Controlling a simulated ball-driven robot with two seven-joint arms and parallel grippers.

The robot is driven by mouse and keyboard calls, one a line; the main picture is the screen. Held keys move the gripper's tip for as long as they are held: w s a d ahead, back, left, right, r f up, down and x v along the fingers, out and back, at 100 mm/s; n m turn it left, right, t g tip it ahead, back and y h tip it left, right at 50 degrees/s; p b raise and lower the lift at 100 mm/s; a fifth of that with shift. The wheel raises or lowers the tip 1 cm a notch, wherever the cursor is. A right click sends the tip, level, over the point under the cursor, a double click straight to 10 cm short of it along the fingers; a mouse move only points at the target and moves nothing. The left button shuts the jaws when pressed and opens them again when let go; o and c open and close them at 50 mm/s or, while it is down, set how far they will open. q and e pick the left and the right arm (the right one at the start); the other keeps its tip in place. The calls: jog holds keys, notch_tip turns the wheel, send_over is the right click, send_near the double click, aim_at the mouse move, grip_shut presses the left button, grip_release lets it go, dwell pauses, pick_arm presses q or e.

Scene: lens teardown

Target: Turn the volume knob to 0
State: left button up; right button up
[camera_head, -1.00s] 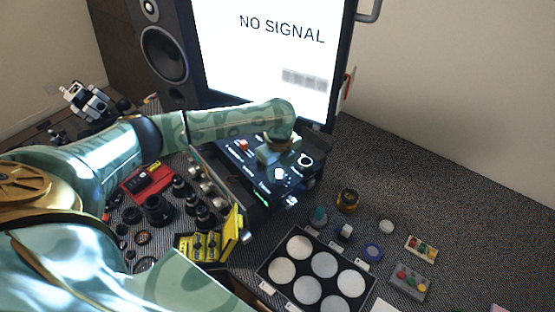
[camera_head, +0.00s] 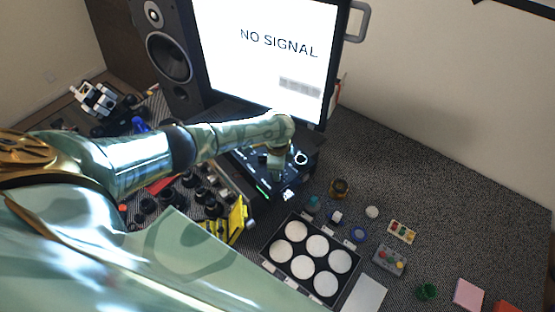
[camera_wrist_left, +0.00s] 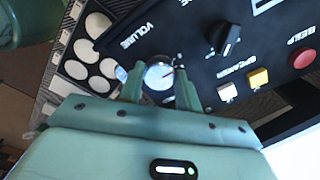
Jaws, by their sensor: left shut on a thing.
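The control box (camera_head: 243,158) with a black top panel stands below the monitor. In the left wrist view, the round silvery volume knob (camera_wrist_left: 157,75) sits beside the printed word VOLUME on that panel (camera_wrist_left: 190,72). My left gripper (camera_wrist_left: 159,84) has one finger on each side of the knob and is shut on it. In the head view my left gripper (camera_head: 276,162) points down at the panel and hides the knob. The knob's scale is too small or covered to read. My right gripper is not in view.
A black knob (camera_wrist_left: 226,38), a white button (camera_wrist_left: 228,92), a yellow button (camera_wrist_left: 258,78) and a red button (camera_wrist_left: 302,59) are close by on the panel. The monitor (camera_head: 265,60) stands behind. A tray of white discs (camera_head: 268,256) lies in front.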

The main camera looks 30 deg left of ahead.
pick_arm(q)
jog(key=shift+n, duration=0.3)
jog(key=o, duration=1)
notch_tip(320, 180, up, 16)
jog(key=p, duration=0.5)
jog(key=shift+r, duration=0.15)
